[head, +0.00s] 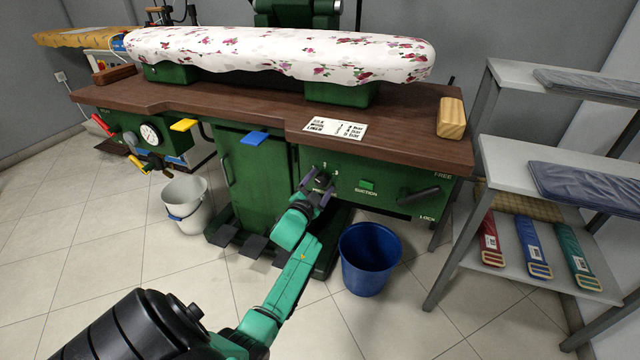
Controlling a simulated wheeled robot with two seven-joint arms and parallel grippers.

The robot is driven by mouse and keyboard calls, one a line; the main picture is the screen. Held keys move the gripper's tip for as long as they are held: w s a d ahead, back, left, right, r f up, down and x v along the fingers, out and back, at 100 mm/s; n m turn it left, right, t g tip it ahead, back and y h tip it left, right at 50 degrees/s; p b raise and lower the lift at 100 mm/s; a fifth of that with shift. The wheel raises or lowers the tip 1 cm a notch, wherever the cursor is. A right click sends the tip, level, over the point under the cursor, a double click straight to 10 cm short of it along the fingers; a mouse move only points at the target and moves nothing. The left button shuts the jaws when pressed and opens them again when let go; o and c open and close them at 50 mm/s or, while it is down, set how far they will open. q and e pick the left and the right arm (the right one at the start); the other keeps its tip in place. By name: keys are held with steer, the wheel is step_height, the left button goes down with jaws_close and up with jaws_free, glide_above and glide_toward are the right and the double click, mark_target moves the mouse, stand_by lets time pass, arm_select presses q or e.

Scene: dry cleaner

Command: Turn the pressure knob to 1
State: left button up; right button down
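The dark pressure knob (321,180) is on the green front panel (350,162) under the wooden tabletop. White numerals show above it. My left gripper (317,190) is at the knob, with its two dark fingers apart, one on each side of it. The gripper and fingers partly cover the knob, so its pointer setting cannot be read. Whether the fingers touch the knob is too small to tell. My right gripper is not in view.
A green button (367,185) and a dark FREE/LOCK lever (418,194) are right of the knob. A printed card (335,127) lies on the tabletop (400,135) above. A blue bin (369,260) stands below. A grey shelf unit (505,150) stands at the right.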

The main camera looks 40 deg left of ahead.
arm_select(q)
steer(key=shift+s, duration=0.2)
steer(key=p+v, duration=0.3)
steer(key=v, duration=1.1)
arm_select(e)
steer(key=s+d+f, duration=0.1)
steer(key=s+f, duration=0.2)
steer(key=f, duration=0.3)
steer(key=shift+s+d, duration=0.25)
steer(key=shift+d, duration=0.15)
arm_select(q)
steer(key=shift+s+d+r, duration=0.1)
